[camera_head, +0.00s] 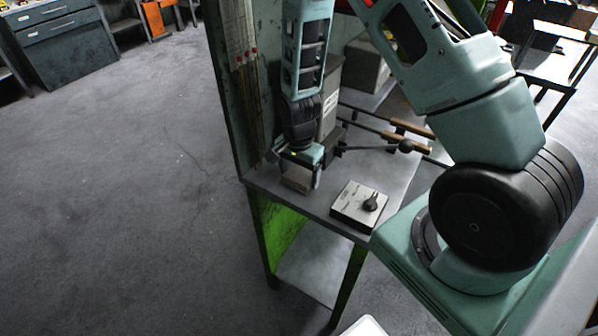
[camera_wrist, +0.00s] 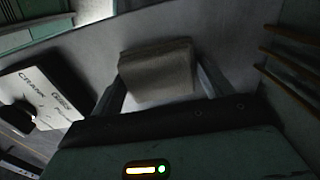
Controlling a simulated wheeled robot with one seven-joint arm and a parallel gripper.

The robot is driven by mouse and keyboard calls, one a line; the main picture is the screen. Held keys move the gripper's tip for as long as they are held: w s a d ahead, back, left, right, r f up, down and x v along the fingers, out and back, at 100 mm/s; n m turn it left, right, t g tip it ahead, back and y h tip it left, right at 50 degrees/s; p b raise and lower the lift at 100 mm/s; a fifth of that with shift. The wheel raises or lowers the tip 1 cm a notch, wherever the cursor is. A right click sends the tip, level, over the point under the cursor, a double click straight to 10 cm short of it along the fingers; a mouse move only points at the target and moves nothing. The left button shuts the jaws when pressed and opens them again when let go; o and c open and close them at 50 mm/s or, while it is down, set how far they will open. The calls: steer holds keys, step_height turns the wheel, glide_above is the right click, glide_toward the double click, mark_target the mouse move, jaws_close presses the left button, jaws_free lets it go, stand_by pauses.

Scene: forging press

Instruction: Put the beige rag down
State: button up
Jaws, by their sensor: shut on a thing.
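The beige rag (camera_wrist: 158,72) is a folded block between the two fingers of my gripper (camera_wrist: 160,85) in the wrist view. My gripper is shut on it. In the head view the rag (camera_head: 297,178) shows below my gripper (camera_head: 302,176), low over the grey table top (camera_head: 400,170) near its front left corner. I cannot tell whether the rag touches the table.
A light control box with a black knob (camera_head: 359,206) sits on the table just right of the rag; it also shows in the wrist view (camera_wrist: 45,95). Wooden-handled rods (camera_head: 412,130) lie behind. A tall green panel (camera_head: 232,90) stands at the left.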

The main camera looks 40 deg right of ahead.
mark_target(299, 174)
steer(key=shift+f, duration=0.2)
steer(key=o, duration=0.9)
steer(key=shift+r, duration=0.1)
step_height(299, 174, up, 12)
steer(key=b, duration=0.2)
steer(key=s+a+r+n+y, duration=0.1)
steer(key=s+a+r+n, duration=0.35)
steer(key=a+n, duration=0.2)
steer(key=s+a+r+n, duration=0.3)
steer(key=s+a+n, duration=0.25)
steer(key=a, duration=0.25)
steer(key=s+a+r+n, duration=0.1)
steer(key=s+n, duration=0.2)
steer(key=s, duration=0.1)
steer(key=s+a+r+n, duration=0.1)
steer(key=s+n, duration=0.2)
steer(key=s, duration=0.1)
steer(key=s+a+r+n, duration=0.1)
steer(key=s+a+n, duration=0.1)
steer(key=s+n, duration=0.1)
steer(key=shift+s, duration=0.45)
